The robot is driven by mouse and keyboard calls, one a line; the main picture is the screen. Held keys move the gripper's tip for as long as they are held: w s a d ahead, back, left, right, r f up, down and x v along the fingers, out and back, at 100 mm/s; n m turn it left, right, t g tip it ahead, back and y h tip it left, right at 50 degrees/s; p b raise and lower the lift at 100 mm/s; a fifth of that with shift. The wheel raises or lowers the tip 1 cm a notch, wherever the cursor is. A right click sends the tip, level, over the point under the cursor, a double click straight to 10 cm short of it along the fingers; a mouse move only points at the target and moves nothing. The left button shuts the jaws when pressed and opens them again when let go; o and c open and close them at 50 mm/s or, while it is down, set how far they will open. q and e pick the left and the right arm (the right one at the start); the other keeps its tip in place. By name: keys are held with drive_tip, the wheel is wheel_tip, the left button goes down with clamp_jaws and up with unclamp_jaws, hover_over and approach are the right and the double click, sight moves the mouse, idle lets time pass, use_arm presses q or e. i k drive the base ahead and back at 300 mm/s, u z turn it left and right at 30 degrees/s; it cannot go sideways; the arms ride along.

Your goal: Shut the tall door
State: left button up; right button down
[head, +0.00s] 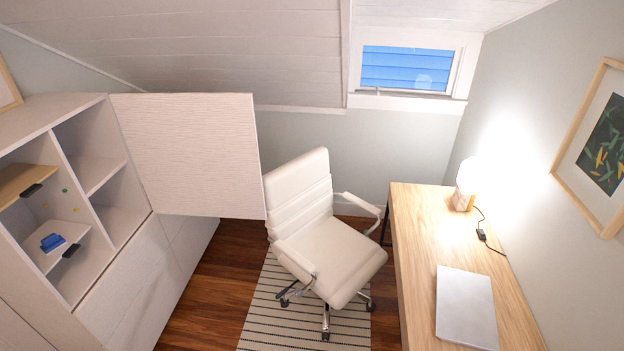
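A white, wood-grained door (190,150) stands open at the far end of the white cabinet (122,290) on the left. It sticks out to the right from the cabinet's front, and its free edge is close to the back of the office chair. Open compartments with a shelf (95,172) show beside it. No handle shows on the door's visible face. Neither of my grippers is in the head view.
A white office chair (325,250) stands on a striped rug (255,320), its back near the door's free edge. A wooden desk (415,240) with a lamp (466,185) and closed laptop (466,308) is on the right. Brown floor (215,285) is clear beside the cabinet.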

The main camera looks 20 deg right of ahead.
sight(196, 154)
drive_tip(key=z, duration=0.1)
drive_tip(key=i, duration=1.35)
drive_tip(key=u, duration=0.85)
